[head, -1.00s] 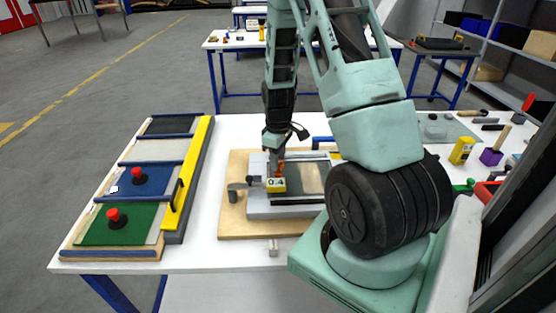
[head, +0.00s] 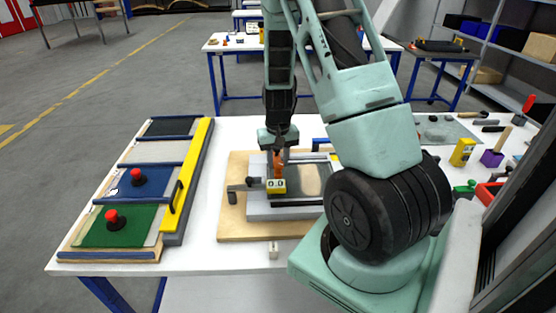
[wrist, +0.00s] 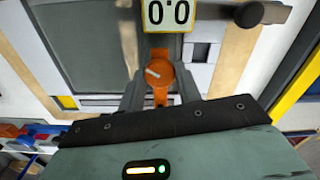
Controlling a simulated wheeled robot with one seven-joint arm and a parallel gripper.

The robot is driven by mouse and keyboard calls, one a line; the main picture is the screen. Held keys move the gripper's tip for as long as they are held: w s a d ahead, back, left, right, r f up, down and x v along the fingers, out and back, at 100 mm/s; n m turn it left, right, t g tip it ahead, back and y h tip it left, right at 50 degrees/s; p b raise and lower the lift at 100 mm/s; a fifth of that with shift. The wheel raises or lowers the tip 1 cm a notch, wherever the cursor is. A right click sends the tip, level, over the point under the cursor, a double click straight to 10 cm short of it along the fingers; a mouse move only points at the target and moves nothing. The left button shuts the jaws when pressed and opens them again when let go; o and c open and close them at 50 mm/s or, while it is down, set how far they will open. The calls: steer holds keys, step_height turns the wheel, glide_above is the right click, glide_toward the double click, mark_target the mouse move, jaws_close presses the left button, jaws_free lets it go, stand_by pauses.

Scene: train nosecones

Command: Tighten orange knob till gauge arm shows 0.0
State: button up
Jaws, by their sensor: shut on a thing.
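The orange knob (wrist: 160,75) sits between the two fingers of my gripper (wrist: 160,95) in the wrist view, and the gripper is shut on it. A white mark shows on the knob's top. The gauge (wrist: 167,14) beside the knob is a yellow-framed display and reads 0.0. In the head view the gauge (head: 276,186) also reads 0.0. There my gripper (head: 279,158) points down at the orange knob (head: 278,171), which is partly hidden by the fingers. The gauge is on a grey fixture (head: 285,211) on a wooden board (head: 236,228).
A panel with a green section (head: 120,234), red buttons and a yellow bar (head: 188,185) lies on the left of the white table (head: 215,255). A yellow device (head: 462,152) and a purple holder (head: 492,158) stand at the right. The table's front strip is mostly clear.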

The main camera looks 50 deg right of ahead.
mark_target(277, 163)
steer(key=shift+m, duration=0.6)
steer(key=shift+r, duration=0.1)
steer(key=o, duration=1)
step_height(277, 163, up, 17)
steer(key=b, duration=0.1)
steer(key=shift+r+b, duration=0.15)
steer(key=shift+b, duration=0.2)
steer(key=shift+a, duration=0.1)
